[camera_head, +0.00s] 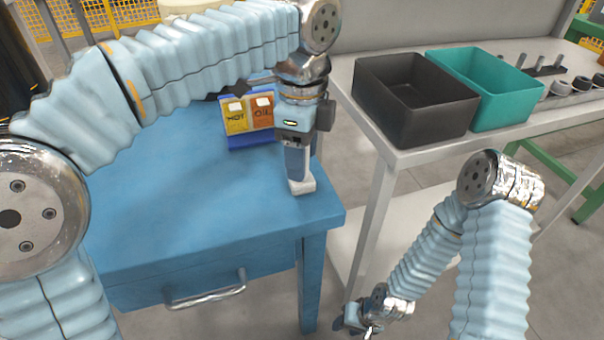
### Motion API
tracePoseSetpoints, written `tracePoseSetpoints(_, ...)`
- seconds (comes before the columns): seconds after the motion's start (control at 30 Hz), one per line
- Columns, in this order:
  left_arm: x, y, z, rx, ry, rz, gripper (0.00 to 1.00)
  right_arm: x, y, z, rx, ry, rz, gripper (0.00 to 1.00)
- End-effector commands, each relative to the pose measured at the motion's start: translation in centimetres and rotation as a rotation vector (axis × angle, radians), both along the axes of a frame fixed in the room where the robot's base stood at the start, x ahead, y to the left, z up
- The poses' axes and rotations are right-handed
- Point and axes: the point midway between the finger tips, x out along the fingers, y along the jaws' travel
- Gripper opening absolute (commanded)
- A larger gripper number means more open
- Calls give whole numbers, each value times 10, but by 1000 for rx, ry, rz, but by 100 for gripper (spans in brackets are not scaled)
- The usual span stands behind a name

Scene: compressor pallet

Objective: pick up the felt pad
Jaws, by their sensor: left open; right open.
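I cannot make out a felt pad for certain in the head view. My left gripper (300,184) points down over the right front part of the blue table (180,200). Its fingers show side-on, with a pale block-like end close to the tabletop; I cannot tell whether it touches. The gripper and its wrist hide the part of the table behind them. My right gripper (356,328) hangs low at the bottom of the picture, clear of the blue table and partly cut off. Nothing shows held in either gripper.
A blue holder with yellow HOT and orange OIL cards (249,116) stands just behind my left gripper. A black bin (415,113) and a teal bin (487,95) stand on the grey bench (420,152) at right. The blue table's left and middle are clear.

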Motion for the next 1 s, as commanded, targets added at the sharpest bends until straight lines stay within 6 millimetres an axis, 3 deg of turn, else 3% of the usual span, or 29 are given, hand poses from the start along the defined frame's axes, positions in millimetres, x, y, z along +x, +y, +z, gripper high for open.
tracePoseSetpoints(0.13, 0, 0, 1, 0, 0, 0, 52, 0, 0, 1, 0, 0, 0, 43)
tracePoseSetpoints(0.4, 0, 0, 1, 0, 0, 0, 11, 0, 0, 1, 0, 0, 0, 43)
tracePoseSetpoints(0.5, 0, 0, 1, 0, 1, 0, 0, 0, 0, 1, 0, 0, 0, 43)
tracePoseSetpoints(0.83, 0, 0, 5, 0, 0, 0, 0, 0, 1, 2, 1, 0, 1, 43)
tracePoseSetpoints(1.0, 1, 0, 24, -1, -1, 1, 0, -1, 2, 9, 3, 1, 4, 43)
